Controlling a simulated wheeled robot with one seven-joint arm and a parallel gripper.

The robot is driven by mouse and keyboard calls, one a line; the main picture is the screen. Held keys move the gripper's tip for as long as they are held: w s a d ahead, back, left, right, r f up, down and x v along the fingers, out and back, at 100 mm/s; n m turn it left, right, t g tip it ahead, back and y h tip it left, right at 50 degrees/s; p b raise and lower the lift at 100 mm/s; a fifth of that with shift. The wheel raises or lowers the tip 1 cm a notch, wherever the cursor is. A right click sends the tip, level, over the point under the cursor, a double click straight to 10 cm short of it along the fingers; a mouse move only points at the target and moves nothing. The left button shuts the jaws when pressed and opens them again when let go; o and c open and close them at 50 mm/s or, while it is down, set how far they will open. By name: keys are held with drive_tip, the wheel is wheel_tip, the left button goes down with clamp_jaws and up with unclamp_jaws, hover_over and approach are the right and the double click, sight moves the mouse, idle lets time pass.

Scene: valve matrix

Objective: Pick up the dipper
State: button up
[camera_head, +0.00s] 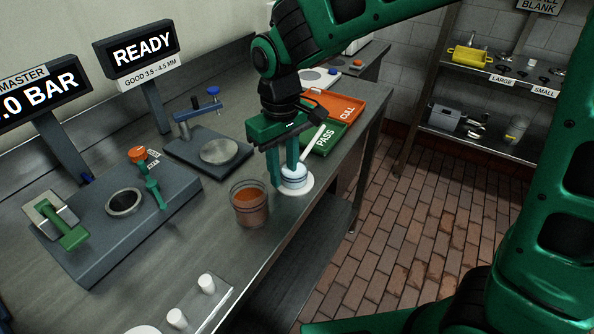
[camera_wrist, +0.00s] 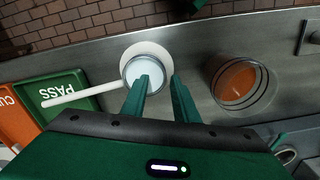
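The dipper (camera_head: 294,178) is a small pale cup with a long white handle. It stands on a white round rest near the counter's front edge. In the wrist view the dipper (camera_wrist: 132,70) shows from above, its handle running left across the green tray. My gripper (camera_head: 284,176) is above it, pointing down, with its fingers apart. In the wrist view my gripper (camera_wrist: 160,77) has one fingertip overlapping the cup and the other to the right of the cup. I cannot tell whether either finger touches it. The cup's near side is partly hidden by a finger.
A jar of orange-brown contents (camera_head: 250,205) stands close beside the dipper. The green PASS tray (camera_head: 325,138) and orange CULL tray (camera_head: 340,102) lie behind. A grey fixture (camera_head: 90,235) and a gauge stand (camera_head: 182,150) are on the left. Small white cylinders (camera_head: 206,284) stand in front.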

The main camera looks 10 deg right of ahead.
clamp_jaws()
drive_tip(key=shift+r, duration=0.1)
